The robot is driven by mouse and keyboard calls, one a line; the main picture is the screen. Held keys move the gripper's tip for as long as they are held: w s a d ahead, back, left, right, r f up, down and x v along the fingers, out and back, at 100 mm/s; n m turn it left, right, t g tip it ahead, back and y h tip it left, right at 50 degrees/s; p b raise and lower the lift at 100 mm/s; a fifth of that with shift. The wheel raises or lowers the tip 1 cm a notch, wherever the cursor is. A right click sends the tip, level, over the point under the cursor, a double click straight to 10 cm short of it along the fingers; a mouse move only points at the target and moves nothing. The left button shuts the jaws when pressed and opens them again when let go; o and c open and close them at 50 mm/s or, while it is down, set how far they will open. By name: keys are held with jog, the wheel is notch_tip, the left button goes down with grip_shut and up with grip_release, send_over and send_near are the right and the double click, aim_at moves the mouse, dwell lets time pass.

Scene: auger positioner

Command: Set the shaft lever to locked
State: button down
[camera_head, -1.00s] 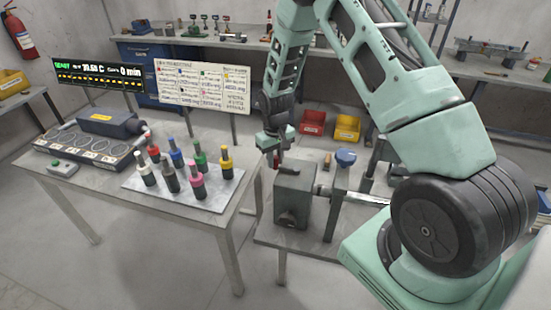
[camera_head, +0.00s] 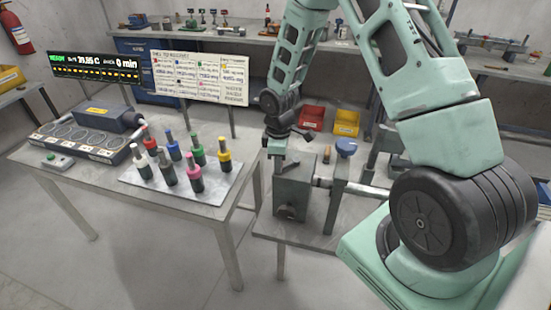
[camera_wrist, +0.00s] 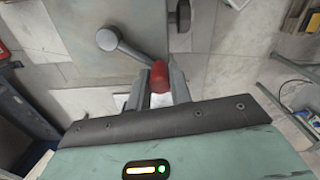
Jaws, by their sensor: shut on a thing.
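The shaft lever (camera_wrist: 130,49) is a grey arm with a round hub and a red knob (camera_wrist: 159,76), seen in the wrist view. It slants from its hub down and right to the knob, against a grey housing. My gripper (camera_wrist: 159,88) is shut on the red knob, one finger on each side. In the head view my gripper (camera_head: 279,167) is at the upper left of the grey-green housing (camera_head: 291,198). The lever and knob are hidden there by my gripper. No locked marking can be read.
A metal shaft (camera_head: 352,187) runs right from the housing. Red (camera_head: 312,117) and yellow bins (camera_head: 346,122) stand behind. Open floor lies in front.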

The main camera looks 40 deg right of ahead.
jog(key=s+n, duration=0.2)
jog(key=n, duration=0.1)
jog(key=shift+s+d+r+n+p, duration=0.1)
jog(key=shift+d+r+n+p, duration=0.1)
jog(key=shift+n+p, duration=0.15)
jog(key=shift+s+d+f+n+p, duration=0.1)
jog(key=shift+s+d+n+p, duration=0.3)
jog(key=shift+n, duration=0.5)
jog(key=shift+s+d+n+p, duration=0.15)
jog(key=shift+s+n, duration=0.4)
jog(key=shift+n, duration=0.3)
jog(key=c, duration=1.3)
grip_release()
notch_tip(320, 180, up, 17)
jog(key=shift+r, duration=0.15)
